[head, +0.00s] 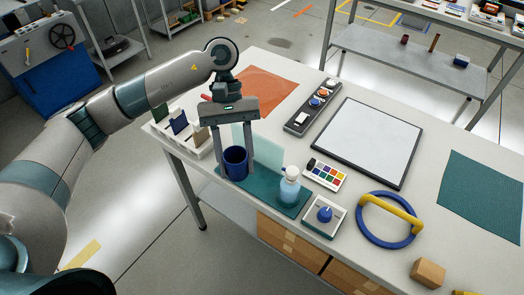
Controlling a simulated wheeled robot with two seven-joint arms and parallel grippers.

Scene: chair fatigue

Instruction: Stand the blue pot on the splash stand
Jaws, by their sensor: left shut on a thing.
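My left gripper (235,176) points down and is shut on the blue pot (235,162), one finger on each side of it. The pot is upright, over the left end of the teal base of the splash stand (263,195). I cannot tell whether its bottom touches the base or is slightly above it. A pale translucent panel (268,151) stands upright behind the pot. A light blue bottle with a white top (289,187) stands at the base's right end. My right gripper is not in view.
A white rack with upright cards (182,129) is left of the gripper. A paint palette (325,174), a blue knob box (324,215) and a blue ring with yellow bar (387,220) lie to the right. A framed white board (368,140) lies behind them.

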